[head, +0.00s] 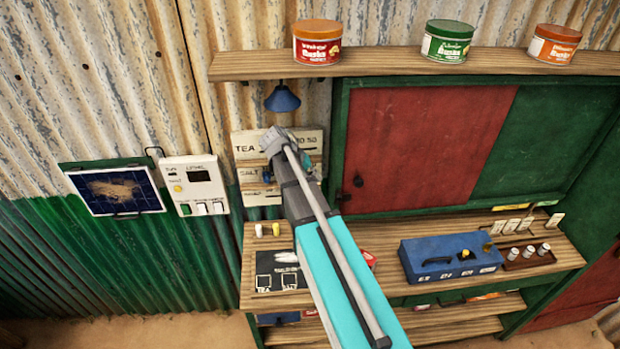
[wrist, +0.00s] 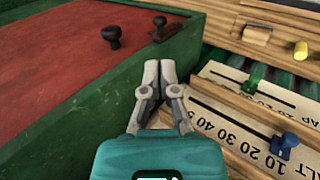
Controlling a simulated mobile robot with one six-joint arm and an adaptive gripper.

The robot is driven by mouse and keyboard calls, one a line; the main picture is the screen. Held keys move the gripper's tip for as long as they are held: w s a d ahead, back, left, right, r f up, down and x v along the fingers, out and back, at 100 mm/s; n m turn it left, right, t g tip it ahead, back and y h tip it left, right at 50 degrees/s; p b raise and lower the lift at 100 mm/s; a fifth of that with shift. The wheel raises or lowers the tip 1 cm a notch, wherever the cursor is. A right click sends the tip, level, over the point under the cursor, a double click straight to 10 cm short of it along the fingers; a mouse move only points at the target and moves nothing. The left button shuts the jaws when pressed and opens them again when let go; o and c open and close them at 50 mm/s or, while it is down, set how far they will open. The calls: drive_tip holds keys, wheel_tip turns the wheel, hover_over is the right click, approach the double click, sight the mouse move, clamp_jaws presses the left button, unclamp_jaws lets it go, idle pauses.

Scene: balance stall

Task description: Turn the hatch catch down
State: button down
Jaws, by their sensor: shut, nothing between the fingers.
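The hatch has a red panel (head: 420,140) in a green frame. The dark catch (head: 341,197) sits on the frame's left upright, beside a round black knob (head: 358,181) on the red panel. In the wrist view the catch (wrist: 158,29) is on the green frame, beyond my fingertips, and the knob (wrist: 112,37) is to its left. My gripper (wrist: 160,68) is shut and empty, apart from the catch, between the frame and the price boards. In the head view my gripper (head: 276,140) is over the price boards; its fingertips are hard to make out.
Price boards (head: 247,149) with sliders lie close to my gripper; a blue slider (wrist: 285,143) and green slider (wrist: 253,83) show nearby. A blue lamp (head: 282,99) hangs above. The counter (head: 395,235) holds a blue box (head: 448,257). Tins (head: 317,42) stand on the top shelf.

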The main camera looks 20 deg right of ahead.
sight(338, 196)
drive_tip(key=shift+b+x, duration=3.5)
drive_tip(key=shift+x, duration=1.35)
drive_tip(key=shift+d, duration=0.1)
